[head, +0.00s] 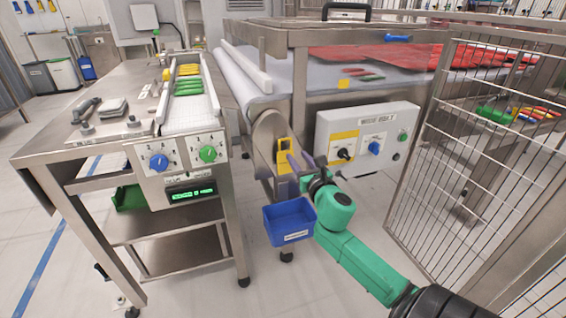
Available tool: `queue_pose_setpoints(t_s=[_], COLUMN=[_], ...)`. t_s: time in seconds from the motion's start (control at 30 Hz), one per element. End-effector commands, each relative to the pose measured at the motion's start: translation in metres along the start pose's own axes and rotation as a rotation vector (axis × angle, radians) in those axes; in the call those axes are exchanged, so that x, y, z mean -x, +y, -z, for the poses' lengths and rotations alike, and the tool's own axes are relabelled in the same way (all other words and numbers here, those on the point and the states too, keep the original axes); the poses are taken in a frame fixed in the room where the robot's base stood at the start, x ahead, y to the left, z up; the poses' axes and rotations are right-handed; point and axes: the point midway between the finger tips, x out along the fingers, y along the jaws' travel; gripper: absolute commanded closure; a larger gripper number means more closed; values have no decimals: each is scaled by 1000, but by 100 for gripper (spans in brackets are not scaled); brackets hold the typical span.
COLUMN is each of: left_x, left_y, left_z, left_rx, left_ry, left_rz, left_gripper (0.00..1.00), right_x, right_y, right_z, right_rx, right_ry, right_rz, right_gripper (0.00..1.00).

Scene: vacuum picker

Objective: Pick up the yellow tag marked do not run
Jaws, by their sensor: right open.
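A yellow tag (282,152) with a dark opening near its top stands upright at the machine's front, left of the control box; its print is too small to read. My right gripper (304,164) is open at the end of the green arm, just right of the tag. One finger reaches beside or over the tag's right edge; I cannot tell whether it touches. My left gripper is not in view.
A blue bin (289,222) hangs below the tag. The control box (385,125) with knobs is to the right. A wire mesh fence (470,160) bounds the right side. A steel table (115,80) stands left. Floor between table and bin is open.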

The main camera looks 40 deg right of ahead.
Motion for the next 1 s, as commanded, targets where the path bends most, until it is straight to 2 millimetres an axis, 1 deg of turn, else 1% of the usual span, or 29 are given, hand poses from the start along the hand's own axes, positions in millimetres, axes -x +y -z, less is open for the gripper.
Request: queue_pose_setpoints(t_s=[0.07,0.2,0.3,0.4,0.53,0.57,0.6,0.67,0.7,1.0], left_x=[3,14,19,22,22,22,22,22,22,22], left_y=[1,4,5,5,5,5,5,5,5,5], left_z=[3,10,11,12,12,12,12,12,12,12], left_rx=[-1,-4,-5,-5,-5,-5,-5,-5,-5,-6], left_ry=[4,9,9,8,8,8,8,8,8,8], left_rz=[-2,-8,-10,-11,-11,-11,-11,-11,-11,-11], left_gripper=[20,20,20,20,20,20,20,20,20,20], right_x=[-9,-35,-49,-53,-52,-52,-52,-52,-52,-52], right_y=[-2,-5,-4,-4,-4,-4,-4,-4,-4,-4], right_z=[2,5,4,4,4,4,4,4,4,4], right_rx=[-1,-3,-3,-1,-2,-2,-2,-2,-2,-2], right_ry=[-2,-3,-1,0,1,1,1,1,1,1], right_rz=[2,2,1,0,0,0,0,0,0,0], right_gripper=[55,55,55,55,55,59,74,97,100,100])
